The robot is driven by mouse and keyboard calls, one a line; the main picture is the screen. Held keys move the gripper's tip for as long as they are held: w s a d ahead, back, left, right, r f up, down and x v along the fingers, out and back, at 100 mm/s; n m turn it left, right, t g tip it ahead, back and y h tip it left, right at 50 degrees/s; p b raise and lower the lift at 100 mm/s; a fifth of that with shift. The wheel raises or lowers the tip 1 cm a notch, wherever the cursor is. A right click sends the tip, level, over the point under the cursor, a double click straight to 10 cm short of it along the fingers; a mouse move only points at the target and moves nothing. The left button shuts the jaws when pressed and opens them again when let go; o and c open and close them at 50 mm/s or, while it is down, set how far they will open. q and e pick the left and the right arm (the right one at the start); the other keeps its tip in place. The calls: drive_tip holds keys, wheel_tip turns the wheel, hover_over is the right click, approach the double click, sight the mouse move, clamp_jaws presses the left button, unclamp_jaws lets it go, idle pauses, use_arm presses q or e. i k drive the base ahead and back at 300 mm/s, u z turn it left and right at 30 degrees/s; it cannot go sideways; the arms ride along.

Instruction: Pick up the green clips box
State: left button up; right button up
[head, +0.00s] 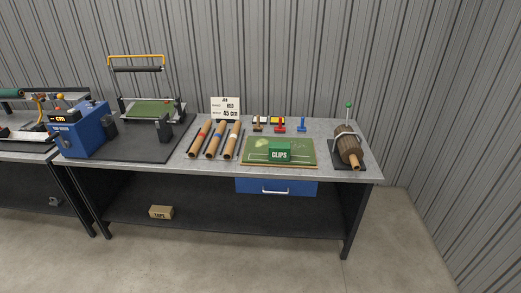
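The green clips box (279,154), lettered "CLIPS", sits near the front edge of a green board (305,152) on the grey workbench. The board has a light wooden-coloured rim and lies toward the right half of the bench. Neither of my grippers shows in the head view.
Cardboard tubes (215,140) lie left of the board, with a "45 cm" sign (225,107) behind them. Small coloured tools (280,126) stand behind the board. A brown roll (348,148) is at right, a blue machine (83,132) at left. A blue drawer (277,187) hangs below.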

sight(278, 151)
drive_tip(key=u, duration=0.7)
drive_tip(key=i, duration=0.9)
drive_tip(key=u, duration=0.65)
drive_tip(key=i, duration=1.75)
drive_tip(key=z, duration=1.4)
drive_tip(key=i, duration=0.65)
drive_tip(key=z, duration=0.7)
